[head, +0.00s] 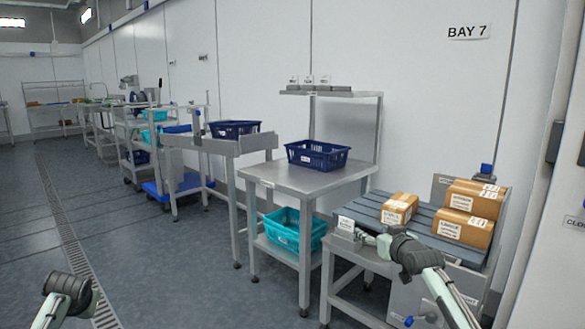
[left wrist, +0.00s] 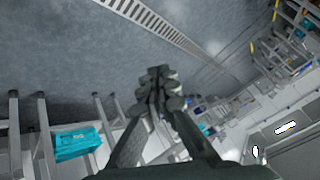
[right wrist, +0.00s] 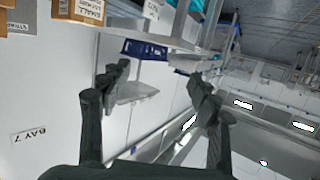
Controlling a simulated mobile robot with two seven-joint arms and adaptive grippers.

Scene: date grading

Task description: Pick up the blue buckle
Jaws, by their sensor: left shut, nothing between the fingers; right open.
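I cannot make out a blue buckle in any view. My right gripper (right wrist: 157,88) is open and empty in the right wrist view, its fingers spread wide. In the head view the right arm reaches in from the lower right, and its gripper (head: 368,238) is small beside the roller conveyor. My left gripper (left wrist: 161,88) is shut and empty in the left wrist view, above the grey floor. In the head view only part of the left arm shows at the lower left.
A steel table (head: 300,180) bears a dark blue basket (head: 305,151); a teal crate (head: 283,237) is on its lower shelf. The conveyor (head: 430,237) at right holds cardboard boxes (head: 465,228). Another blue basket (head: 234,130) stands farther left. Floor at left is clear.

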